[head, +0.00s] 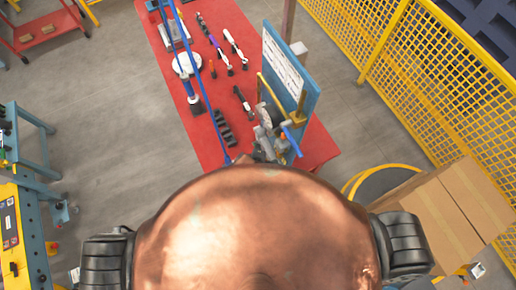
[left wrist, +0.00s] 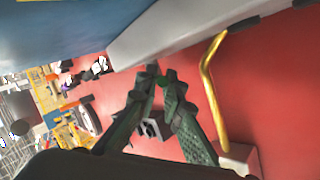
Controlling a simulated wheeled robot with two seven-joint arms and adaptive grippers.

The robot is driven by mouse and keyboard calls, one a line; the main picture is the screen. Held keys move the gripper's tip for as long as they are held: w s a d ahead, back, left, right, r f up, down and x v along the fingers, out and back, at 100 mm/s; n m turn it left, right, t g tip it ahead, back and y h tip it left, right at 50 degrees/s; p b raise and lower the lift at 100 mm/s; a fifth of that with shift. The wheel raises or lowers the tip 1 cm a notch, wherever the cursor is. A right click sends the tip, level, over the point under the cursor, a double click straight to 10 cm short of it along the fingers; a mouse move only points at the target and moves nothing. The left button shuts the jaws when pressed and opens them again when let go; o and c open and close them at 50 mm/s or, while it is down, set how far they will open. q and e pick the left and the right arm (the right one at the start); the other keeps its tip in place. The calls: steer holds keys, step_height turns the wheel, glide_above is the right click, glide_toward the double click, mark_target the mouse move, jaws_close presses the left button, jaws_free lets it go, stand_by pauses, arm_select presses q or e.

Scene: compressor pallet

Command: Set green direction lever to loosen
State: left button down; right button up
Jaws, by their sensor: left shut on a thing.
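My left gripper (left wrist: 158,84) shows in the left wrist view as two dark, green-tinted textured fingers that come close together at their tips. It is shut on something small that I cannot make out. I cannot pick out the green direction lever in either view; whatever is between the fingertips is too small and blurred to name. A bent yellow bar (left wrist: 209,90) stands just to the right of the fingers, apart from them. In the head view, a cluster of grey and blue parts (head: 266,120) sits at the near end of the table, partly hidden. My right gripper does not show.
The red table (head: 205,140) carries several hand tools and a white round dish (head: 187,64). An upright blue board (head: 302,92) with a white chart stands at its right edge. A yellow mesh fence (head: 430,75) and a cardboard box (head: 450,212) are at the right.

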arm_select(q)
steer(key=shift+w+d+r, duration=0.1)
steer(key=shift+d+r, duration=0.05)
steer(key=c, duration=2.3)
jaws_free()
steer(key=shift+s, duration=0.25)
steer(key=v, duration=1.1)
steer(key=shift+s+r, duration=0.2)
steer(key=shift+r, duration=0.15)
steer(key=shift+w, duration=0.1)
